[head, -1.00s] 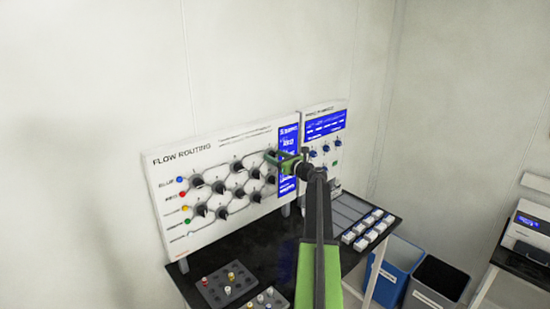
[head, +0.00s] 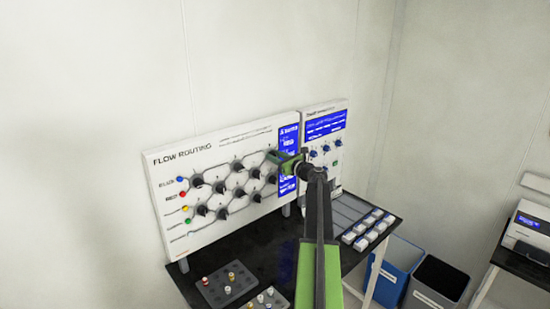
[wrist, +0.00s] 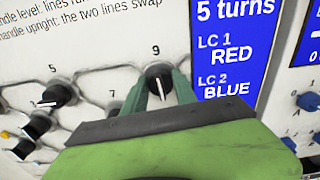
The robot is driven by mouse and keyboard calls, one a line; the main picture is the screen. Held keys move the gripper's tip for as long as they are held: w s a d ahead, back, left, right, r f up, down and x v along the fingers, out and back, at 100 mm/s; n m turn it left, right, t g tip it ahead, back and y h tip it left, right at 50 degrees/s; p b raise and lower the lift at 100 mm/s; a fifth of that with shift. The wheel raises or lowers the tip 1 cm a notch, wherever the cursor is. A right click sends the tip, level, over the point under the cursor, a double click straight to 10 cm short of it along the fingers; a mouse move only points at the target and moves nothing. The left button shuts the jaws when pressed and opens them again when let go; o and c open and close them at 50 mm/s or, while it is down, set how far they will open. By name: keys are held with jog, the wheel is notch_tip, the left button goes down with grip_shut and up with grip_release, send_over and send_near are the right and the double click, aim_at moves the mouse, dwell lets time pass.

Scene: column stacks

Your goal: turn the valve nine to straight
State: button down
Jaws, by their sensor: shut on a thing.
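The flow routing panel (head: 170,170) stands against the wall with several black valve knobs on it. In the wrist view, valve nine (wrist: 158,79) is a black round knob under the printed "9", with a white handle that points roughly up and down, slightly tilted. My gripper (wrist: 160,92) is shut on this knob, with a green finger on each side of it. In the head view, my gripper (head: 284,158) is at the right end of the knob rows, beside the blue display. The arm hides part of the panel's right side.
The blue display (wrist: 232,45) reads "5 turns", LC 1 RED and LC 2 BLUE. Valve five (wrist: 55,96) is at left. A second panel (head: 325,145) with blue knobs is at right. Grey racks (head: 215,297) and white blocks (head: 361,243) are on the black bench.

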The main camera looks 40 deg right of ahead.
jog(key=n, duration=0.4)
jog(key=shift+a, duration=0.1)
jog(key=n, duration=0.4)
jog(key=shift+f+n, duration=0.1)
jog(key=shift+n, duration=0.2)
jog(key=n, duration=0.4)
jog(key=shift+a, duration=0.1)
jog(key=shift+f+n, duration=0.1)
jog(key=shift+n, duration=2)
jog(key=c, duration=1)
grip_release()
